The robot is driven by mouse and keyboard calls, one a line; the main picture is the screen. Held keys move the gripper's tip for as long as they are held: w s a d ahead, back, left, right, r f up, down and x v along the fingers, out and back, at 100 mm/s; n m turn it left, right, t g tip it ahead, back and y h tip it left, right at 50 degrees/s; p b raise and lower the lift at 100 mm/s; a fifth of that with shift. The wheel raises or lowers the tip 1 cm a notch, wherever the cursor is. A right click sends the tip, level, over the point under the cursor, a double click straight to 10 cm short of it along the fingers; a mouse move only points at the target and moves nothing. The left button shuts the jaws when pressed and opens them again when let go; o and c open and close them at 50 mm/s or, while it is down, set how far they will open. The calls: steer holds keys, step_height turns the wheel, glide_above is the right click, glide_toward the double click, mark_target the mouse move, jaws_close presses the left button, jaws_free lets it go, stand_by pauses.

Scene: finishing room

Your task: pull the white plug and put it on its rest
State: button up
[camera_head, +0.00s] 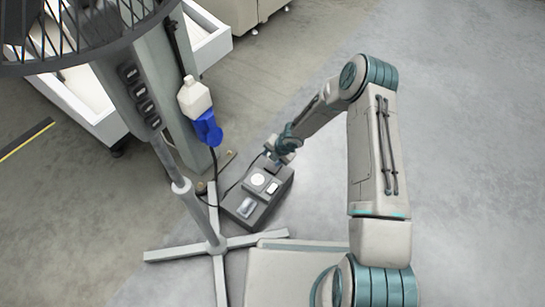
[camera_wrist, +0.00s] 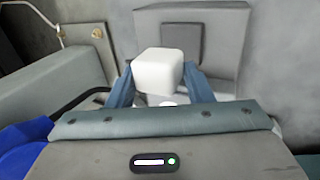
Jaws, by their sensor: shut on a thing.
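The white plug (camera_wrist: 158,72) shows as a rounded white block between the two blue fingers of my gripper (camera_wrist: 160,86) in the wrist view. My gripper is shut on it. Behind the plug is a grey panel with a raised square plate (camera_wrist: 182,45); I cannot tell whether the plug touches it. In the head view my gripper (camera_head: 271,156) is at the upper edge of a dark grey box (camera_head: 238,209), and the plug is not clear there. The box top carries a white round disc (camera_head: 258,179), a small white square (camera_head: 272,188) and a pale oblong piece (camera_head: 246,208). I cannot tell which is the rest.
The floor at right is clear.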

mark_target(273, 168)
steer(key=shift+f, duration=0.1)
steer(key=shift+f+b, duration=0.85)
steer(key=shift+f, duration=1.3)
